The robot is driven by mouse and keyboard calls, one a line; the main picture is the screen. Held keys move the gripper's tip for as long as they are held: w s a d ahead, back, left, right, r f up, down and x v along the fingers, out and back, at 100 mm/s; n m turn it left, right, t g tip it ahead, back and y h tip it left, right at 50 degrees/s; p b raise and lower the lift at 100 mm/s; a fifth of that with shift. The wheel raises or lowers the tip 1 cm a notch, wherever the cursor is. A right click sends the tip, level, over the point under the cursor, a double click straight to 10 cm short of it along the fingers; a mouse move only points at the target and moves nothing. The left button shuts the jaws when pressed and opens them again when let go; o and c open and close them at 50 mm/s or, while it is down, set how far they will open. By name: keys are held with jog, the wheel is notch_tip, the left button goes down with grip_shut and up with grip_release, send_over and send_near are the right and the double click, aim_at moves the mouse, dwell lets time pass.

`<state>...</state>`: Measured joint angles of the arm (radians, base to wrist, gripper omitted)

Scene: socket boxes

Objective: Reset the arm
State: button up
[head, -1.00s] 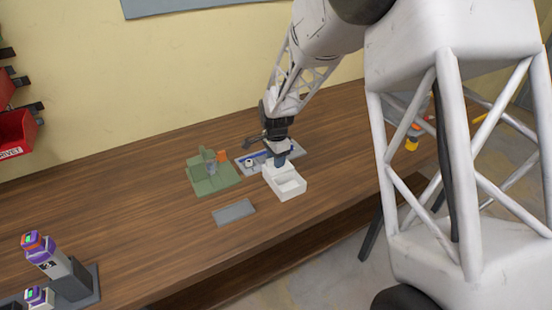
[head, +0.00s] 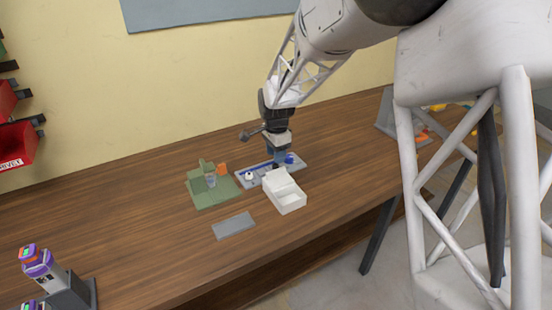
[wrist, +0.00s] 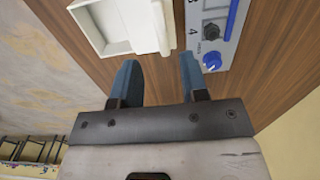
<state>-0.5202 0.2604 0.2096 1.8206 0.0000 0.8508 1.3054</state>
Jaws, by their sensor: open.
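My gripper (head: 277,160) is open and points down over the workbench, just behind the white box. In the wrist view its two blue-grey fingers (wrist: 158,75) are apart with nothing between them. The white open-topped box (head: 287,200) sits in front of the gripper, with a raised white part at its back end; it also shows in the wrist view (wrist: 88,35).
A green fixture (head: 213,193) with an orange piece (head: 223,169) stands left of the panel. A flat grey plate (head: 234,225) lies in front. A purple-topped device (head: 38,262) stands at the lower left. Red bins (head: 18,146) hang on the left wall. The bench's left middle is clear.

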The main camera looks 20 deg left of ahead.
jog(key=shift+d+r, duration=0.1)
dwell(0.3)
jog(key=s+d+r+n, duration=0.1)
jog(key=s+d+r, duration=0.4)
jog(key=d, duration=0.3)
jog(key=s+d+r+n+t, duration=0.1)
jog(key=s+d+r+n, duration=0.1)
jog(key=s+d+r, duration=0.45)
jog(key=s+d+r+n, duration=0.1)
jog(key=s+d+r, duration=0.15)
jog(key=d, duration=0.65)
jog(key=s+d+n, duration=0.1)
jog(key=s+d, duration=0.4)
jog(key=s, duration=0.3)
jog(key=s+d+r+n+t, duration=0.1)
jog(key=s+d+n, duration=0.1)
jog(key=s+d, duration=0.3)
jog(key=s+d+r+n, duration=0.1)
jog(key=s+d, duration=0.4)
jog(key=s, duration=0.6)
jog(key=shift+s+d+n+t, duration=0.3)
jog(key=shift+d+n, duration=0.05)
jog(key=shift+n, duration=0.05)
